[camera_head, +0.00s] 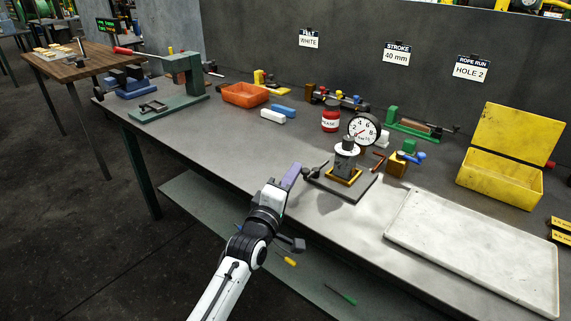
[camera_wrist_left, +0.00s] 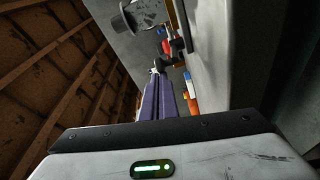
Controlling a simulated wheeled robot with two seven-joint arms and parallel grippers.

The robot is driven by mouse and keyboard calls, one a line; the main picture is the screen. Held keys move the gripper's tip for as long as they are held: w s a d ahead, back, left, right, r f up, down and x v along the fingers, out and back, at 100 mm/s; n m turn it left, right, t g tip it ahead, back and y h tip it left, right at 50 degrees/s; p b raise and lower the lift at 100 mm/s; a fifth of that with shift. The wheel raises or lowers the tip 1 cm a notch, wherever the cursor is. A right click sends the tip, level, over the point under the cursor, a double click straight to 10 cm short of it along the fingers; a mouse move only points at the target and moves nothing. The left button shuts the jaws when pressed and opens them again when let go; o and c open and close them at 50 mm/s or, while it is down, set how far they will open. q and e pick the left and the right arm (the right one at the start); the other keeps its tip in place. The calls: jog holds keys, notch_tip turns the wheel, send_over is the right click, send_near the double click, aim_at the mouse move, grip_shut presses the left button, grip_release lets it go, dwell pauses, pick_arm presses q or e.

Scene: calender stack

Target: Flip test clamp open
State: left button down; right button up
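The test stand (camera_head: 345,172) has a dark baseplate (camera_head: 350,191), a yellow-edged block and a white-collared cylinder (camera_head: 346,147). A round gauge (camera_head: 363,129) stands behind it. The small dark clamp (camera_head: 313,172) sits at the baseplate's left edge, its lever pointing towards my gripper. My left gripper (camera_head: 295,168), with purple fingers, is just left of the clamp. In the left wrist view the fingers (camera_wrist_left: 158,98) lie together, and dark clamp parts (camera_wrist_left: 166,60) show just past their tips. I cannot tell whether they touch. My right gripper is not in view.
A white tray (camera_head: 480,252) lies right of the stand, with an open yellow box (camera_head: 500,178) behind it. A red jar (camera_head: 330,117) and an orange bin (camera_head: 245,95) stand further back. The bench (camera_head: 215,140) is clear left of my gripper.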

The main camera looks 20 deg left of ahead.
pick_arm(q)
jog(key=shift+s+d+f, duration=0.15)
jog(key=shift+d+f, duration=0.1)
jog(key=shift+d, duration=0.25)
jog(key=shift+s+a+f, duration=0.1)
jog(key=shift+s+f, duration=0.05)
jog(key=shift+s, duration=0.35)
jog(key=s+a, duration=0.2)
jog(key=s, duration=0.7)
jog(key=shift+a, duration=0.1)
